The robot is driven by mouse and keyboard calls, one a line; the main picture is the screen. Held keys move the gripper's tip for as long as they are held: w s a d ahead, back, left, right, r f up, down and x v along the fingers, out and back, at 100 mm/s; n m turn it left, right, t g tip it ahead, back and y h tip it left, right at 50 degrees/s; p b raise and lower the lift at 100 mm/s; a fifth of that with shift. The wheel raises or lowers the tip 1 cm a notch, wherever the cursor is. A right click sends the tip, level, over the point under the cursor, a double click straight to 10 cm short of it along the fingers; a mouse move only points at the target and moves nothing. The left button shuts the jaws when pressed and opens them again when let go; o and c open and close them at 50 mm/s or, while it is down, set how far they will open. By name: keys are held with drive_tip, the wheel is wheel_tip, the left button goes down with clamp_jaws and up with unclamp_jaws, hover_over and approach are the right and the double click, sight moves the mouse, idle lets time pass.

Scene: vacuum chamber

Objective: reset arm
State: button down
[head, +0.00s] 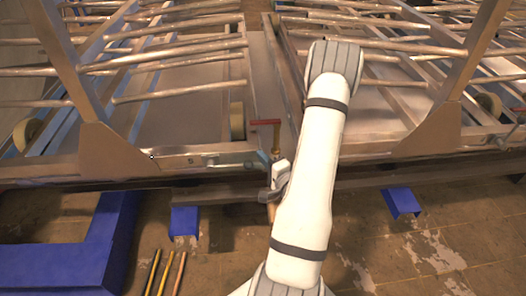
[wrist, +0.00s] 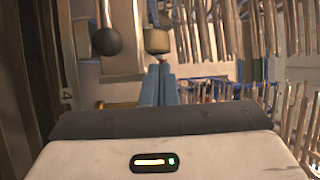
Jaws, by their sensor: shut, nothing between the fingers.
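My gripper (wrist: 160,68) shows in the wrist view as two blue-grey fingers pressed together, with nothing between them. Its tips point at a tan cylinder (wrist: 157,40), which lies just beyond them in the picture; I cannot tell whether they touch. In the head view my white arm (head: 310,170) rises from the bottom centre and bends over at the top, in front of the metal frames. A white and grey part of my arm's end (head: 279,178) shows left of it.
A red T-shaped handle (head: 265,122) stands close to my arm's end. Metal frames with rods (head: 180,70) fill both sides. Blue supports (head: 184,221) and several thin rods (head: 164,272) are on the brown floor. A dark ball knob (wrist: 106,42) is left of the fingers.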

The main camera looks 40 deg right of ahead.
drive_tip(key=shift+s+a, duration=0.1)
drive_tip(key=shift+s, duration=0.05)
drive_tip(key=w+a+r+n+g+h+p, duration=0.1)
drive_tip(key=w+a+r+n+g+p, duration=0.25)
drive_tip(key=r+n, duration=0.35)
drive_tip(key=w+a+r+n+g+p, duration=0.2)
drive_tip(key=a+r+n+g+p, duration=0.25)
drive_tip(key=r, duration=0.35)
drive_tip(key=s+a+r+n+g+y+p, duration=0.2)
drive_tip(key=s+a+r+n+g+p, duration=0.4)
drive_tip(key=s+a+r, duration=0.9)
drive_tip(key=s+r+n+g, duration=0.1)
drive_tip(key=s, duration=0.2)
drive_tip(key=shift+r, duration=0.35)
